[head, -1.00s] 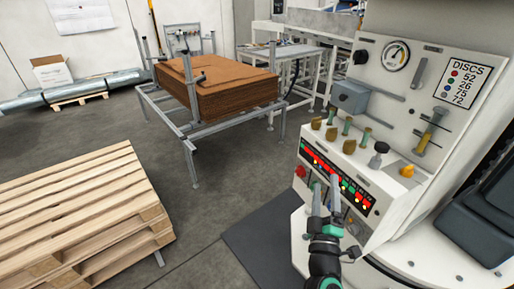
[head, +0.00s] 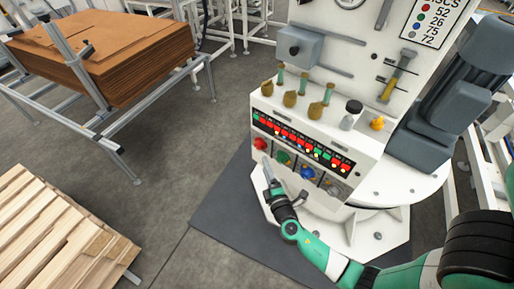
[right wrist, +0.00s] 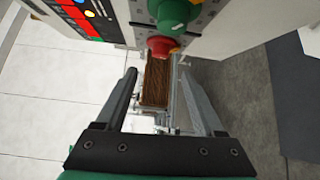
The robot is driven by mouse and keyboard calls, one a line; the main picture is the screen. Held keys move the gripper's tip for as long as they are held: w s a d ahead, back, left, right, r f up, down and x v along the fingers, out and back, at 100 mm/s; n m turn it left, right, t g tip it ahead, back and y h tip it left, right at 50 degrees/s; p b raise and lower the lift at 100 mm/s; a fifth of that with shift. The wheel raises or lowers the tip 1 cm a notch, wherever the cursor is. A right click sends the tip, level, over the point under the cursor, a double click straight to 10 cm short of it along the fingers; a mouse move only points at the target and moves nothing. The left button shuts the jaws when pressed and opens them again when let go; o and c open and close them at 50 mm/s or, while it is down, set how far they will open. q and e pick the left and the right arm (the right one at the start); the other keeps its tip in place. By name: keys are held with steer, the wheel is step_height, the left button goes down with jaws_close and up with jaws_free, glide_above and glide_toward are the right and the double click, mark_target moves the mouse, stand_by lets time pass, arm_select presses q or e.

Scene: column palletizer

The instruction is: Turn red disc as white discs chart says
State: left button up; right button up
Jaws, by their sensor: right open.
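The red disc (head: 260,143) is the leftmost of the row of discs low on the white machine's front. In the right wrist view the red disc (right wrist: 161,46) stands just beyond the fingers, between their lines. My right gripper (head: 267,168) is open and empty, just below and in front of the red disc, apart from it; its two fingers (right wrist: 158,80) also frame the wrist view. The white discs chart (head: 432,20) is at the upper right, its title partly cut off; 52, 26, 75 and 72 stand beside coloured dots. My left gripper is not in view.
A green disc (head: 283,157), a blue disc (head: 307,172) and a grey disc (head: 331,186) sit right of the red one. A dark mat (head: 235,205) lies below; a wooden pallet (head: 50,235) is at lower left.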

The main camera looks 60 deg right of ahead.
mark_target(258, 148)
steer(key=b+x, duration=0.1)
steer(key=x, duration=0.9)
steer(key=shift+s+b, duration=0.1)
steer(key=shift+b, duration=0.3)
jaws_close()
